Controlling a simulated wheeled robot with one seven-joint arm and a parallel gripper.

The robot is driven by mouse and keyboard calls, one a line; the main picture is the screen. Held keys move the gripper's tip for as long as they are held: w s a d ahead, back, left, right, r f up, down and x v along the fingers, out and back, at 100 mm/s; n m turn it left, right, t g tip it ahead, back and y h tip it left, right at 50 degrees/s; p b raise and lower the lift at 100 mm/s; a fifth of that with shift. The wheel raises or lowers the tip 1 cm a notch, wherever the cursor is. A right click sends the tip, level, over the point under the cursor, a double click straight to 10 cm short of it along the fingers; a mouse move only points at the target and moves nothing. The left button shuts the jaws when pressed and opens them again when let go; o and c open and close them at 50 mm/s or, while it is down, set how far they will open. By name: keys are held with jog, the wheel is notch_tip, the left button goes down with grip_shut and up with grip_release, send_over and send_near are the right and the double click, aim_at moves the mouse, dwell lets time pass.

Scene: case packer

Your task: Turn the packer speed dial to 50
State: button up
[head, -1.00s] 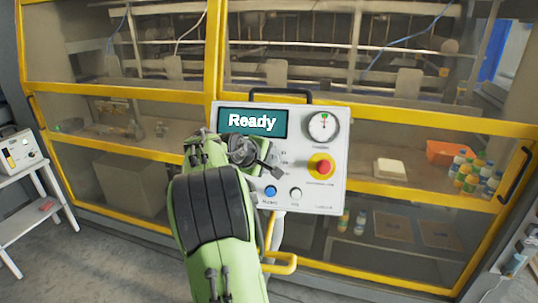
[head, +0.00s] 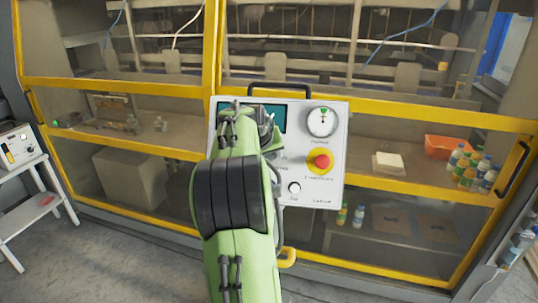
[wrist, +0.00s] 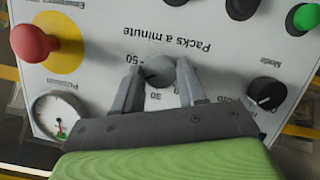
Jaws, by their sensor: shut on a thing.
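The packer speed dial (wrist: 160,72) is a small grey knob under the upside-down label "Packs a minute" in the wrist view. My gripper (wrist: 161,76) is shut on it, one finger on each side. The numbers 50 and 30 show beside the dial; other marks are partly hidden by the fingers. A dark mark shows on the dial's left side, but I cannot tell exactly which number it points to. In the head view my arm hides the dial and part of the light control panel (head: 325,192).
A red emergency button on a yellow disc (wrist: 35,43), a round gauge (wrist: 60,115) and a black mode knob (wrist: 267,94) sit around the dial. The display (head: 279,120) is mostly hidden by my arm. Colourful bottles (head: 468,170) stand behind the packer's glass at right.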

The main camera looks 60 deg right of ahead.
jog(key=m, duration=0.2)
jog(key=m+t+b, duration=0.1)
jog(key=shift+s+f+m+y, duration=0.1)
jog(key=shift+s+m+y, duration=0.1)
jog(key=shift+m+y, duration=0.2)
jog(key=shift+m+t, duration=0.8)
jog(key=shift+m, duration=0.5)
jog(key=o, duration=1.1)
jog(key=shift+c, duration=0.2)
jog(key=v, duration=1.5)
jog(key=shift+s+r, duration=0.25)
jog(key=shift+r, duration=0.1)
